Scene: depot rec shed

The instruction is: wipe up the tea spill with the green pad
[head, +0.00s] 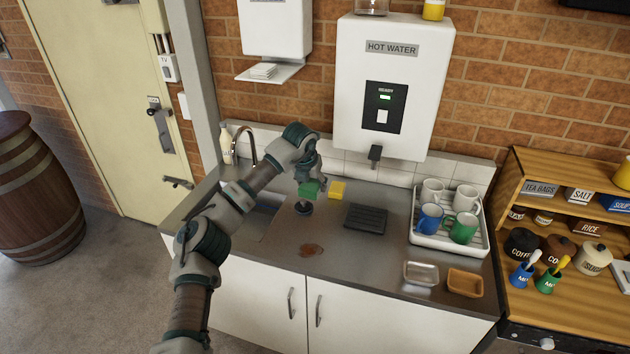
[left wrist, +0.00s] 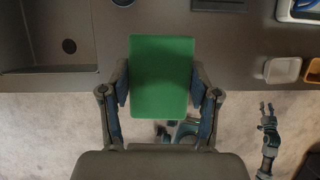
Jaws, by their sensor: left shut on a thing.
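My left gripper (head: 308,180) is shut on the green pad (head: 309,188) and holds it above the steel worktop, right of the sink. In the left wrist view the green pad (left wrist: 160,75) fills the space between the fingers. The tea spill (head: 311,250) is a small brown patch near the worktop's front edge, in front of the pad and apart from it. It does not show in the left wrist view. My right gripper (left wrist: 268,110) shows small in the left wrist view, its fingers apart and empty.
A yellow sponge (head: 337,189) lies just right of the pad. A dark round thing (head: 303,208) sits below the pad. A dark ribbed tray (head: 367,218), a mug rack (head: 446,244) and two small dishes stand to the right. The sink (head: 258,216) is left. Worktop around the spill is clear.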

